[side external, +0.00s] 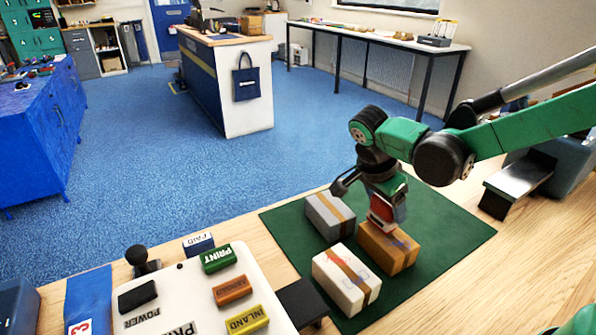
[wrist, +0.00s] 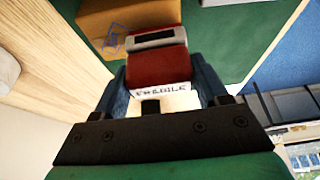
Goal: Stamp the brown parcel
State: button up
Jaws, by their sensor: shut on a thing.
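My gripper (side external: 384,200) is shut on a red stamp (side external: 384,217) labelled FRAGILE. The stamp also shows between the fingers in the wrist view (wrist: 157,68). The brown parcel (side external: 402,262), with a tape strip, lies on the green mat (side external: 285,232). The stamp is over the parcel's left top part in the side view; I cannot tell whether they touch. A blue mark shows on the parcel's top. In the wrist view the parcel (wrist: 150,14) is at the top, partly hidden by the stamp.
A grey parcel (side external: 322,228) and a white parcel (side external: 335,287) with red and blue marks stand close beside the brown one. A white rack (side external: 190,280) at the front left holds several labelled stamps. The mat's right side is clear.

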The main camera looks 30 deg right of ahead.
jog(key=shift+f, duration=0.4)
dwell(1.0)
jog(key=shift+r, duration=3.55)
